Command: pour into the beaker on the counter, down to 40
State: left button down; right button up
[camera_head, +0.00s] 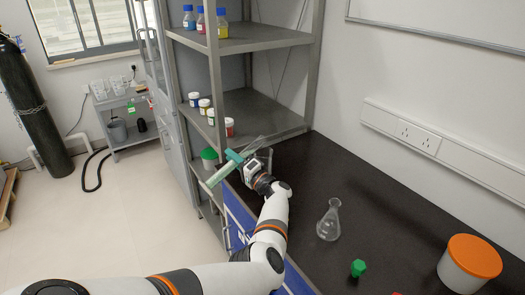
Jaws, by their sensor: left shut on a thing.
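My left gripper (240,160) is shut on a slim, tilted clear vessel (222,173) that looks like a measuring cylinder. Its lower-left part looks pale green; its clear part slants to the upper right. It is held in the air near the shelf, beyond the counter's left edge. Its scale is too small to read. A clear conical flask (328,224) stands upright on the dark counter (385,215), well to the right of the gripper. My right gripper is not in view.
A grey shelf rack (262,42) with small bottles and jars stands behind the gripper. A green stopper (358,268) and a white tub with an orange lid (470,262) sit on the counter's near right. The counter behind the flask is clear.

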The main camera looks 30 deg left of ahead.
pick_arm(q)
jog(key=shift+s+a+r+m+t+p, duration=0.1)
jog(key=shift+s+r+m+t+p, duration=0.15)
jog(key=shift+r+m+p, duration=0.9)
dwell(0.6)
jog(key=shift+f+n+p, duration=0.25)
jog(key=shift+f+p, duration=0.15)
jog(key=shift+p, duration=0.05)
jog(key=shift+w+r+m+t+p, duration=0.1)
jog(key=shift+m+t+p, duration=0.15)
jog(key=shift+m+p, duration=0.4)
dwell(2.7)
